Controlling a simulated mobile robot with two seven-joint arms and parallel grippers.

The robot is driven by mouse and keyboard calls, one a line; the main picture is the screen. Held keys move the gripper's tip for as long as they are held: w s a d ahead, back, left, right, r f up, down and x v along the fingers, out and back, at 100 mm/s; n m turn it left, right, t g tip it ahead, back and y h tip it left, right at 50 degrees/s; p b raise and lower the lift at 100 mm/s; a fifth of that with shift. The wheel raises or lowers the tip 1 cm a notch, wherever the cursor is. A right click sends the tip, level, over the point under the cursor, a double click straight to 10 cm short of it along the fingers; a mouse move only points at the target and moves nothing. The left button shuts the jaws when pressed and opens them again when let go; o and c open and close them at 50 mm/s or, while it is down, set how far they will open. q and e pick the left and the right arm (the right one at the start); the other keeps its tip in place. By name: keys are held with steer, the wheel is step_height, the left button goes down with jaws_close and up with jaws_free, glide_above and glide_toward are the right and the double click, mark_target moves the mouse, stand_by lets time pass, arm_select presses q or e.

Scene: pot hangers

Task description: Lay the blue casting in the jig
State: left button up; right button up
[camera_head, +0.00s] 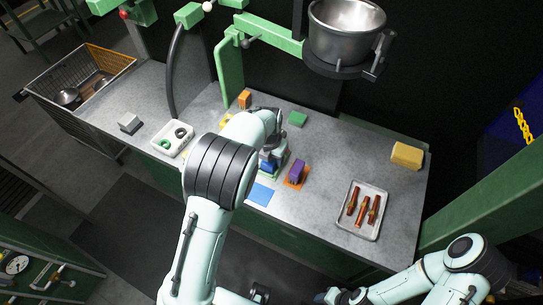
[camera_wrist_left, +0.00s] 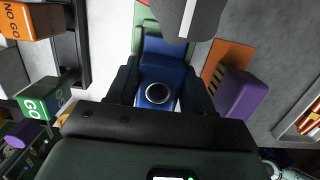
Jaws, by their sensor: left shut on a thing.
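The blue casting (camera_wrist_left: 158,72) is between the two dark fingers of my left gripper (camera_wrist_left: 158,92) in the left wrist view, with a round metal-rimmed bore facing the camera. My left gripper is shut on it. In the head view a little of the blue casting (camera_head: 267,167) shows below my left wrist, which hides most of that spot. Green surface (camera_wrist_left: 203,50) shows beside and behind the casting; it may be the jig, but I cannot tell whether the casting touches it. My right arm comes in at the lower right; its gripper is not clear.
A purple block (camera_head: 297,171) stands on an orange mat close right of the casting. A blue mat (camera_head: 260,194) lies bare in front. GO (camera_wrist_left: 40,97) and NO GO (camera_wrist_left: 30,20) blocks are at left. A tray (camera_head: 379,213) of copper-coloured parts and a yellow block (camera_head: 407,155) are further right.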

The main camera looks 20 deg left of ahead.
arm_select(q)
steer(key=o, duration=1.3)
steer(key=shift+s+f, duration=0.25)
steer(key=shift+f, duration=0.2)
arm_select(e)
steer(key=shift+a, duration=0.1)
arm_select(q)
steer(key=shift+d, duration=0.15)
arm_select(e)
steer(key=shift+f, duration=0.1)
arm_select(q)
steer(key=shift+r, duration=0.5)
step_height(320, 180, up, 13)
steer(key=s+a+p, duration=0.1)
steer(key=p, duration=0.1)
steer(key=shift+s, duration=0.15)
arm_select(e)
steer(key=w+r, duration=0.2)
steer(key=r, duration=0.1)
steer(key=shift+w, duration=0.1)
arm_select(q)
steer(key=shift+s, duration=0.1)
